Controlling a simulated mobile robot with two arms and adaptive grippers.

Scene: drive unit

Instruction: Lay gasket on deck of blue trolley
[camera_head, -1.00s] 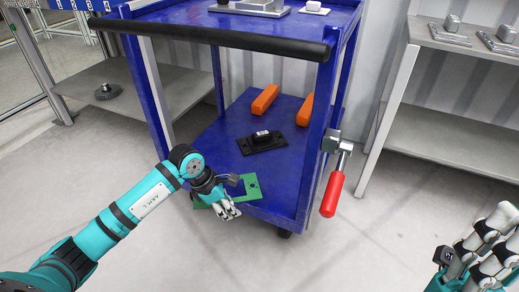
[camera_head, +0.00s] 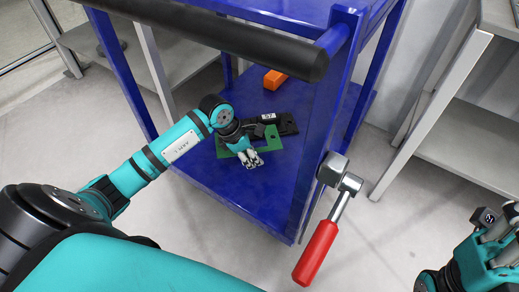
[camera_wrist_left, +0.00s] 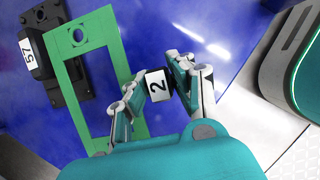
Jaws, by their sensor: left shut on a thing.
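The gasket (camera_head: 268,146) is a flat green rectangular frame with a round hole at one end. My left gripper (camera_head: 250,160) is shut on it by a small dark block marked "2" (camera_wrist_left: 157,84), which sits between the fingers in the left wrist view. The green frame (camera_wrist_left: 70,85) shows left of the fingers there. It is over the blue trolley's lower deck (camera_head: 222,182), close to the surface; I cannot tell whether it touches. My right gripper (camera_head: 497,230) is at the right edge, cut off by the frame.
A black part with a white label (camera_head: 288,123) lies on the deck close beside the gasket. An orange block (camera_head: 274,80) lies farther back. The trolley's black handle bar (camera_head: 220,32) crosses above. Grey shelving (camera_head: 450,150) stands right.

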